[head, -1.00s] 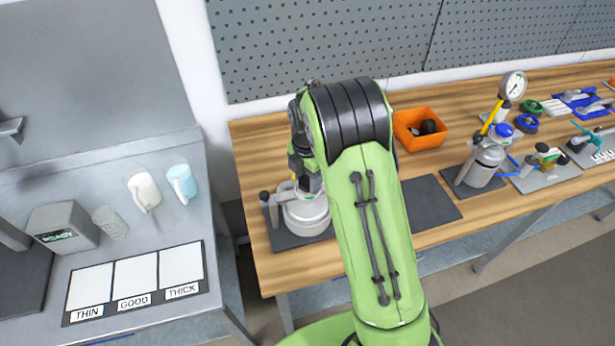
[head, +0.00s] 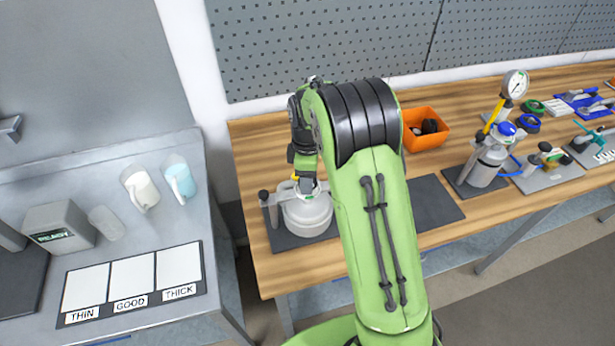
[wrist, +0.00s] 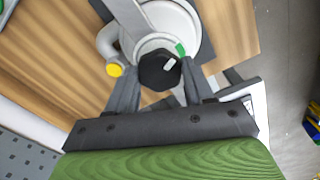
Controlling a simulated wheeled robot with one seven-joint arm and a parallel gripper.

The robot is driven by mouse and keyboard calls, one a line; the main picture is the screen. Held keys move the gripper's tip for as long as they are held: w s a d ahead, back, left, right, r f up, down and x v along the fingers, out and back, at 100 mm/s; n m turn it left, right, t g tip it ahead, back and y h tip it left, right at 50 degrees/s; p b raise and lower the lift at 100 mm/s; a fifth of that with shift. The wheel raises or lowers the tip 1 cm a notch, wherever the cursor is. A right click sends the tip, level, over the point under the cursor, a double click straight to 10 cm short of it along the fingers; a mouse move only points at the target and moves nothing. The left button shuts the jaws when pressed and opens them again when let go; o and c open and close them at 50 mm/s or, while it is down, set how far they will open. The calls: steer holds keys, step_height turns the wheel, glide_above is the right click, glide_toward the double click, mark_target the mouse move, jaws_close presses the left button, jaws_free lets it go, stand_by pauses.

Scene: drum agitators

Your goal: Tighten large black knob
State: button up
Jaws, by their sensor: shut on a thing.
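The large black knob (wrist: 158,70) is a dark faceted cap with a light pointer mark, on top of the pale grey drum (wrist: 185,22) in the wrist view. My gripper (wrist: 159,77) has one finger on either side of the knob and is shut on it. In the head view the drum (head: 306,216) stands on a dark mat (head: 285,241) at the left end of the wooden bench. My gripper (head: 305,186) points down over its top there. The knob is hidden by the gripper and wrist in the head view.
A yellow-capped pipe (wrist: 114,70) sticks out beside the drum in the wrist view. An orange bin (head: 425,138) stands at the back of the bench. A second vessel with a gauge (head: 485,165) is to the right. A grey table with jugs (head: 140,188) is at left.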

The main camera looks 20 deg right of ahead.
steer(key=m, duration=0.5)
steer(key=shift+w+r, duration=0.1)
stand_by(0.5)
steer(key=shift+r, duration=0.1)
steer(key=o, duration=1)
steer(key=shift+o, duration=0.2)
step_height(320, 180, up, 16)
steer(key=shift+f+p, duration=0.2)
steer(key=shift+p, duration=0.25)
